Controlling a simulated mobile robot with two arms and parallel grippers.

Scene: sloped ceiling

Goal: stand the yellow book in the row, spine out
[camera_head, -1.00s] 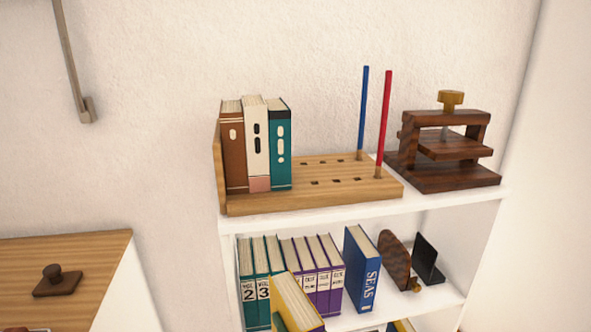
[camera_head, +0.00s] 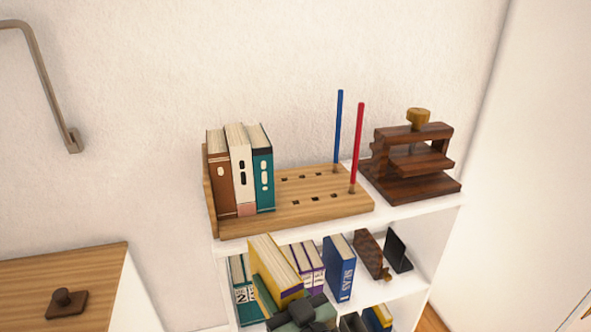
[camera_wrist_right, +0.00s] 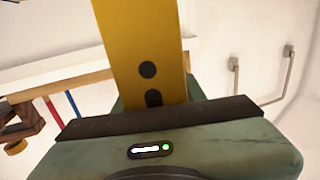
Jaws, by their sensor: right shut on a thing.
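The yellow book (camera_head: 279,268) is in my right gripper (camera_head: 288,305), low in front of the shelf unit. It leans, its page edges facing up. In the right wrist view the yellow book (camera_wrist_right: 140,45) shows a yellow face with two dark round marks, and the green gripper with its dark jaw (camera_wrist_right: 160,120) is shut on it. The row stands on a wooden rack (camera_head: 320,205) on the top shelf: a brown book (camera_head: 219,175), a cream book (camera_head: 243,170) and a teal book (camera_head: 263,180), spines outward. Rack space right of the teal book is free. My left gripper is not in view.
A blue rod (camera_head: 338,130) and a red rod (camera_head: 357,145) stand in the rack's right end. A dark wooden press (camera_head: 412,160) stands right of it. The lower shelf holds several books, including a blue one (camera_head: 340,270). A wooden surface (camera_head: 60,280) is at left.

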